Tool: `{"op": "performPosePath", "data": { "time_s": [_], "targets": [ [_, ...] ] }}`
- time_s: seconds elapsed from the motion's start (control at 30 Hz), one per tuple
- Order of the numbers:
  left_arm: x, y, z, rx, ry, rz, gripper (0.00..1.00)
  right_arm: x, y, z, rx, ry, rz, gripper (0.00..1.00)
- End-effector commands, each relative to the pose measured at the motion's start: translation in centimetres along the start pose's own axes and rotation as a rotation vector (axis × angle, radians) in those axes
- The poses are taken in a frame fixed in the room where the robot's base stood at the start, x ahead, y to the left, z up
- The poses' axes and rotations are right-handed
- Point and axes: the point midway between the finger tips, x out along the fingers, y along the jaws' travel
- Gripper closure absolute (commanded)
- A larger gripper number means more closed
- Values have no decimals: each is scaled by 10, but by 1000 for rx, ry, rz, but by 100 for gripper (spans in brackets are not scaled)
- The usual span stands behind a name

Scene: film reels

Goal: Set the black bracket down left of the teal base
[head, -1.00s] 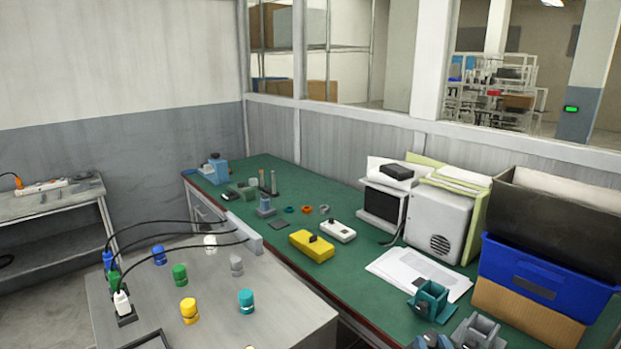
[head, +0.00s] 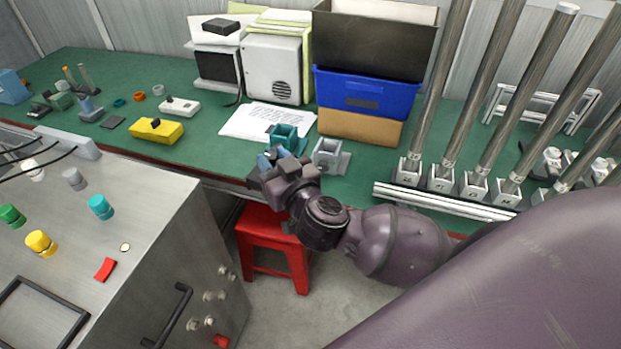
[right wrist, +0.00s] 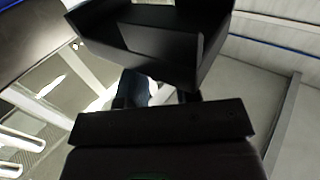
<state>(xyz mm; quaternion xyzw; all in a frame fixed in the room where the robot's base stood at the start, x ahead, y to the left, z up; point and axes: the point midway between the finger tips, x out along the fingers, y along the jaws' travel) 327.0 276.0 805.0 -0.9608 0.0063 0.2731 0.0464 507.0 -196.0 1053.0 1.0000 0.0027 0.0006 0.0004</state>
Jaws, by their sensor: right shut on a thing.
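The teal base (head: 285,137) stands near the bench's front edge, beside the white papers. In the right wrist view, the gripper (right wrist: 152,96) is shut on the black bracket (right wrist: 155,40), a dark U-shaped piece that fills the upper middle. In the head view I cannot clearly tell the bracket from the dark gripper. A blue part (head: 268,159) shows just behind the gripper, partly hidden. My left gripper is not in view.
A grey base (head: 328,155) stands right of the teal base. White papers (head: 258,121) lie left and behind. A yellow box (head: 157,130) is farther left, with bare green bench between. A blue bin (head: 365,92) and metal posts (head: 445,130) stand right. A red stool (head: 275,248) is below.

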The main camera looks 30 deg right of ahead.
Motion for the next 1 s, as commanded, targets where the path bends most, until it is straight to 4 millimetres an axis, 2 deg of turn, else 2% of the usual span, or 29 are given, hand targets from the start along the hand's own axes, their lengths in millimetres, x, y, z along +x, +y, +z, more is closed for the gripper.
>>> {"op": "performPosePath", "data": {
  "time_s": [0.03, 0.13, 0.2, 0.33, 0.47, 0.7, 0.87, 1.0],
  "targets": [
    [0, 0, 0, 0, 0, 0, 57, 11, -3, -18, 6, 13, 7, 100],
    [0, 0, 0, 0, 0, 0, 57, 41, 3, -46, 8, 12, 70, 100],
    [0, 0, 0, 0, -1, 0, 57, 64, 14, -63, 11, 7, 141, 100],
    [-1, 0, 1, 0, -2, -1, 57, 93, 39, -79, 10, -1, 275, 100],
    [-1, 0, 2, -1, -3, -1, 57, 116, 64, -87, 9, -2, 409, 100],
    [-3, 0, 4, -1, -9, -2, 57, 146, 110, -78, 4, -8, 682, 100],
    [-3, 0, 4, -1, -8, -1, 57, 155, 133, -57, 1, -9, 847, 100],
    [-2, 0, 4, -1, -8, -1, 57, 156, 148, -31, -1, -10, 984, 100]
  ]
}}
